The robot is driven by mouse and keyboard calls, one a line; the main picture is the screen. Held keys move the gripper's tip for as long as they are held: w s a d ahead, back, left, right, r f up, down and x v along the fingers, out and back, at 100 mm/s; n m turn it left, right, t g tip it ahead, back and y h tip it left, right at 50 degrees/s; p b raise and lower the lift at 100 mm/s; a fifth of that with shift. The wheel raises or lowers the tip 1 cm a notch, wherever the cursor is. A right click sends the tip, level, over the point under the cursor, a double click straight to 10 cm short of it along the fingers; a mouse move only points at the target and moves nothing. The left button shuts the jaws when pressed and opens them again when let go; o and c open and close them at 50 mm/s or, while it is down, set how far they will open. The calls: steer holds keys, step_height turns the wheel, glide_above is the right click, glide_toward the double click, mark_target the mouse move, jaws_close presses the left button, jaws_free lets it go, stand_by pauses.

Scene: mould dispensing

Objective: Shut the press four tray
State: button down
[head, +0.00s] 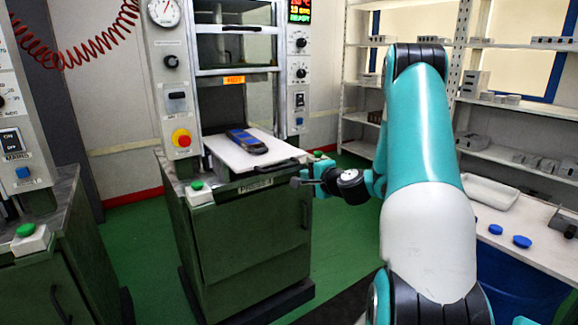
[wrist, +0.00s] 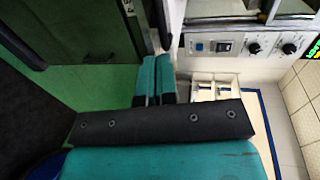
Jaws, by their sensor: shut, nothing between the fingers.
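Press four (head: 245,225) is a green cabinet labelled PRESS 4, with an open-fronted frame above it. Its white tray (head: 222,148) sticks out of the front, with a dark handle (head: 277,168) along its near edge. A blue and dark grey mould (head: 247,141) lies on the tray. My gripper (head: 297,182) is just right of and below the tray's front edge, apart from the handle as far as I can tell. In the wrist view its teal fingers (wrist: 154,68) are together and empty. The tray cannot be made out clearly there.
Green buttons (head: 318,154) (head: 197,186) stand on both front corners of the press. Another press cabinet (head: 70,240) is at the left. At the right are metal shelves (head: 500,148) and a bench (head: 545,245) with blue caps. Green floor is clear between the cabinets.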

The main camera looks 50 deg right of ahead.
mark_target(282, 168)
steer(key=p+x, duration=0.3)
steer(key=x, duration=0.6)
steer(key=shift+w+r+p, duration=0.1)
steer(key=shift+w+p, duration=0.3)
steer(key=shift+w+d+f, duration=0.2)
steer(key=shift+w+f, duration=0.05)
steer(key=shift+w, duration=0.3)
